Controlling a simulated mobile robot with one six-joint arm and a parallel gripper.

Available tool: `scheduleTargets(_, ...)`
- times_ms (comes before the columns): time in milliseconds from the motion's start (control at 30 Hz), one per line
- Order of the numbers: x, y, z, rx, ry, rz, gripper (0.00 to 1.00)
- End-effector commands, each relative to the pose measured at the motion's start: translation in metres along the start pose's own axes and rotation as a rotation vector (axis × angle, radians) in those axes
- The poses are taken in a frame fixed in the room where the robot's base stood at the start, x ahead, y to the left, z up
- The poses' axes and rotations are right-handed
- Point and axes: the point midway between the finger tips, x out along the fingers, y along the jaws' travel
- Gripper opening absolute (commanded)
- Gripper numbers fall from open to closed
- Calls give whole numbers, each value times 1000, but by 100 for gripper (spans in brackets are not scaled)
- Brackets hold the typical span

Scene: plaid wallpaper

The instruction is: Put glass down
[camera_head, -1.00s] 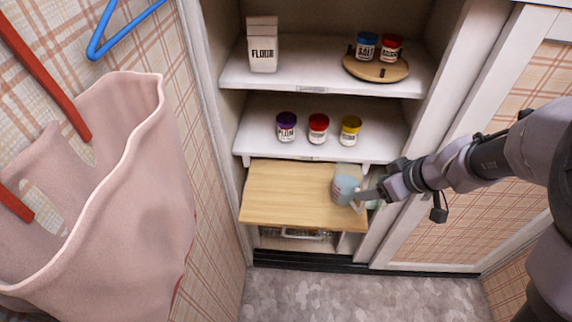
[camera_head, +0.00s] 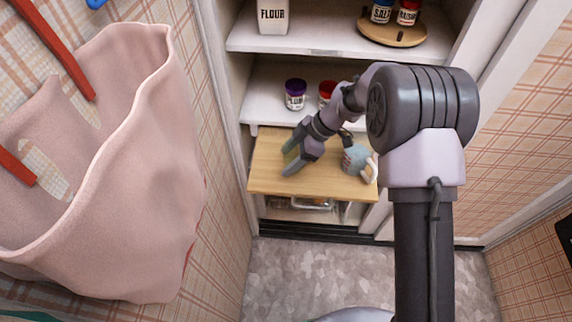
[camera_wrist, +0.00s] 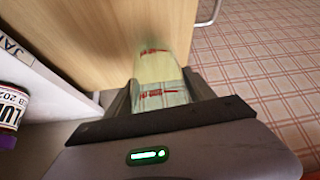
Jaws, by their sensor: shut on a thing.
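My gripper (camera_head: 291,162) is over the left part of the wooden pull-out board (camera_head: 265,182). It is shut on a glass (camera_wrist: 160,82), see-through, pale yellow-green with red print, seen between the fingers in the wrist view. In the head view only a small greenish part of the glass (camera_head: 291,154) shows between the fingers. The wooden board also fills the upper left of the wrist view (camera_wrist: 85,30). I cannot tell whether the glass touches the board.
A blue-grey mug (camera_head: 354,159) stands on the board's right side, close to my wrist. A purple-lidded plum jar (camera_head: 295,95) and a red-lidded jar (camera_head: 326,92) stand on the shelf above. The board's front left is clear. A pink bag (camera_head: 110,180) hangs at left.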

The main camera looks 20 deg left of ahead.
Motion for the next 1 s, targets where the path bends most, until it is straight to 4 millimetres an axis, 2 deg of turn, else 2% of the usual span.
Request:
scheduleTargets(133,10,11,-8,-1,-1,0,15)
scheduleTargets(300,38,10,12,1,-1,0,15)
scheduleTargets(667,39,10,13,1,-1,1,15)
scheduleTargets(700,38,10,13,1,-1,1,70)
scheduleTargets(767,38,10,13,1,-1,1,82)
scheduleTargets(800,38,10,13,1,-1,1,84)
scheduleTargets(1000,38,10,12,1,-1,1,84)
